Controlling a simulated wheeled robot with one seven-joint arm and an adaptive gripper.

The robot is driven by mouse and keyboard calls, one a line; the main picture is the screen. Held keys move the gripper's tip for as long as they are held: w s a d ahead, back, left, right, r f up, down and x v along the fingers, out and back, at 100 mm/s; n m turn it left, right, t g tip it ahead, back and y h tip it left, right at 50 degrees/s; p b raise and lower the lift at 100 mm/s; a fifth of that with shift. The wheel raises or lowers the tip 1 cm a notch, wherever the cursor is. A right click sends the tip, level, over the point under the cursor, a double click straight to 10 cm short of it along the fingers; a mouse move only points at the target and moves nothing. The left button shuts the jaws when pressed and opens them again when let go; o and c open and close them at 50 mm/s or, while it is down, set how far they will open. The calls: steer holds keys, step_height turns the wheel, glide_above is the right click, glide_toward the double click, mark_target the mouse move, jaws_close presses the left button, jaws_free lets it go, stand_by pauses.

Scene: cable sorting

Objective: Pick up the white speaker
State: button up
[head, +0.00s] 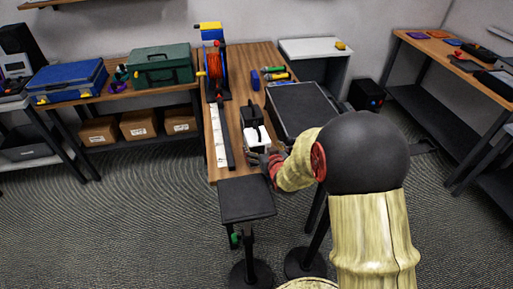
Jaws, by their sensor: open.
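A small white box-like object, which looks like the white speaker (257,137), stands on the front part of the wooden table, just in front of a black object (252,119). My gripper (264,158) is at the front edge of the table, right by the near side of the white speaker. My gripper is open. It overlaps the lower part of the speaker in the picture, so I cannot tell whether they touch.
A dark tray (301,108) lies right of the speaker. A pale strip (218,138) runs along the table's left edge. A cable reel (213,67) and several coloured cylinders (274,76) are farther back. A dark square stool (247,199) stands in front.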

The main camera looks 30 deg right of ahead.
steer(key=r+b+x, duration=0.1)
steer(key=b+x, duration=0.1)
steer(key=x, duration=0.5)
steer(key=shift+w, duration=0.4)
steer(key=shift+r, duration=0.15)
steer(key=c, duration=2.1)
steer(key=shift+w+r, duration=0.1)
steer(key=shift+r, duration=0.1)
steer(key=shift+c, duration=0.3)
